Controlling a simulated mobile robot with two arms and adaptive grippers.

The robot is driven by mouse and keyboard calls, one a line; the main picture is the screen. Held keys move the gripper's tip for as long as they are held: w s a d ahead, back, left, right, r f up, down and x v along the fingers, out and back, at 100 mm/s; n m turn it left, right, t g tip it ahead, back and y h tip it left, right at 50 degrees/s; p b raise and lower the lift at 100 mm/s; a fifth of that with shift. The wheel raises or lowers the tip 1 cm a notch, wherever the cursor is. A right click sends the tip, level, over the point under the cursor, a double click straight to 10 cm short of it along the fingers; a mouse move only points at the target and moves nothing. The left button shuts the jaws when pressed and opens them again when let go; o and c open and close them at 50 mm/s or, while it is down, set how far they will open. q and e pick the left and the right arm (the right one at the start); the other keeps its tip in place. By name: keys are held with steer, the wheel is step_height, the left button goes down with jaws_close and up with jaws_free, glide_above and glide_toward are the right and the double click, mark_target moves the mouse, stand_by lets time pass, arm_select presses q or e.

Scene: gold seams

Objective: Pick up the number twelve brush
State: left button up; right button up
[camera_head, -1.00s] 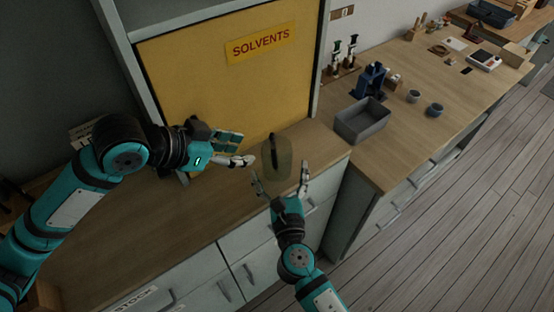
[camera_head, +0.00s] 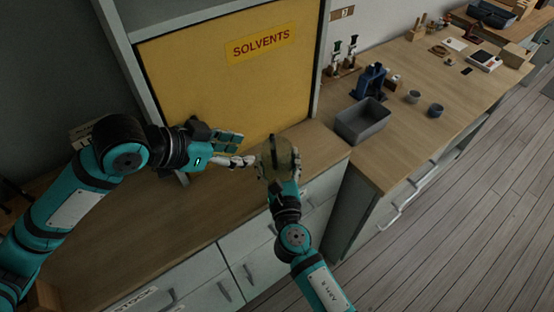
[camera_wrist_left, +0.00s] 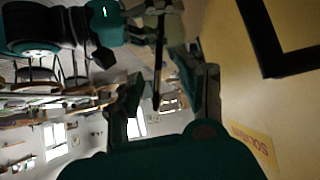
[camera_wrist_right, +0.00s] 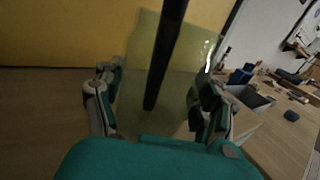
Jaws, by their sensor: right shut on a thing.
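A translucent olive jar (camera_head: 284,158) stands at the counter's right part, in front of the yellow door. A dark stick-like thing shows at it; it also shows in the right wrist view (camera_wrist_right: 165,55) and the left wrist view (camera_wrist_left: 158,60). I cannot read any number on it or tell whether it is the brush. My right gripper (camera_head: 278,170) is shut on the jar, one finger on each side. My left gripper (camera_head: 243,152) is open, just left of the jar, its fingers apart in the left wrist view.
A yellow door (camera_head: 225,85) marked SOLVENTS stands behind the counter (camera_head: 160,225). The counter left of the jar is clear.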

steer(key=c, duration=0.5)
arm_select(q)
steer(key=shift+r, duration=0.1)
step_height(320, 180, up, 12)
steer(key=w+d+n+t+h, duration=0.1)
steer(key=w+n+t, duration=0.15)
steer(key=t, duration=0.45)
steer(key=n+t+y, duration=0.4)
glide_toward(272, 147)
steer(key=x, duration=1)
steer(key=shift+w+d, duration=0.1)
steer(key=shift+w, duration=0.2)
